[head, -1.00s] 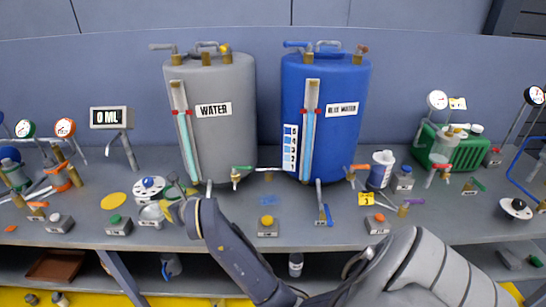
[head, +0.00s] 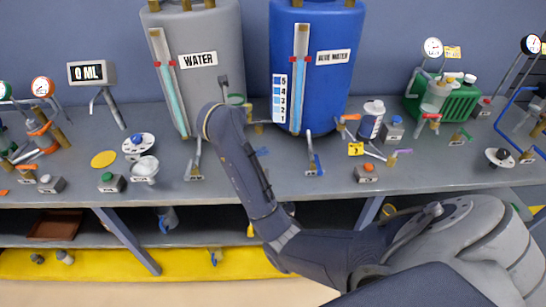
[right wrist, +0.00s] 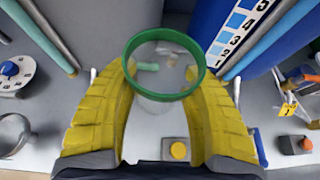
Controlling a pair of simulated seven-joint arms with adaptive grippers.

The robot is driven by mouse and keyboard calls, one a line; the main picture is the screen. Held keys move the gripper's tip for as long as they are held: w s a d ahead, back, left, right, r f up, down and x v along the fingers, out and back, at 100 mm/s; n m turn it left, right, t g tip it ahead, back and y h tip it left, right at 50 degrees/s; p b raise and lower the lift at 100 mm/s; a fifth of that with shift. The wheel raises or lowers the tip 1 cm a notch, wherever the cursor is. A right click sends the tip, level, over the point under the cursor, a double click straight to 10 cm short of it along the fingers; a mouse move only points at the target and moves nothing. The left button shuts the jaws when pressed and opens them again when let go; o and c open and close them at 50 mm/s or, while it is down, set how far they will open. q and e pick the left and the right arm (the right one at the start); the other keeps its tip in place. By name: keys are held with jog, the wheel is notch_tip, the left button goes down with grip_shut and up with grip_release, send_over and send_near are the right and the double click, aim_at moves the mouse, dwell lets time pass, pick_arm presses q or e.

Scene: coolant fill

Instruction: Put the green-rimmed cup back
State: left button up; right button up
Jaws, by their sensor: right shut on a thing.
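In the right wrist view, the clear cup with a green rim (right wrist: 165,95) sits between the yellow fingers of my right gripper (right wrist: 160,72). The fingers are shut on its sides, and its open mouth faces the camera. In the head view, my right arm reaches up to the front of the grey WATER tank (head: 200,95). Its wrist hides most of the gripper and cup there, and I cannot clearly tell the cup's rim from the green valve handle. A yellow disc (head: 103,159) lies bare on the bench at the left. My left gripper is not in view.
The blue tank (head: 312,85) stands right of the grey one. A scale pan (head: 145,167) and a dial (head: 138,144) are at the left. A button with a yellow top (right wrist: 178,150) lies below the cup in the wrist view. Taps and valves line the tank fronts.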

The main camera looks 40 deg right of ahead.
aim_at(263, 158)
jog(key=d+m+g+h, duration=0.1)
jog(key=d+m+g, duration=0.1)
jog(key=w+d+m+g+h, duration=0.1)
jog(key=d+m+g+h, duration=0.1)
jog(key=d, duration=0.1)
jog(key=w+d+f+m+g+h, duration=0.1)
jog(key=d+m+g, duration=0.1)
jog(key=d+m, duration=0.1)
jog(key=shift+f+h, duration=0.1)
jog(key=shift+h, duration=0.2)
jog(key=f+m+g, duration=0.1)
jog(key=f, duration=0.6)
jog(key=s+d+f+m+g, duration=0.1)
jog(key=f, duration=0.6)
jog(key=f+m+g, duration=0.1)
jog(key=f+g, duration=0.1)
jog(key=f, duration=0.5)
jog(key=shift+s+d+f+m+h, duration=0.1)
jog(key=shift+s+d+m+h, duration=0.2)
jog(key=shift+m+h, duration=0.1)
jog(key=shift+f, duration=0.15)
jog(key=o, duration=1.2)
jog(key=shift+o, duration=0.2)
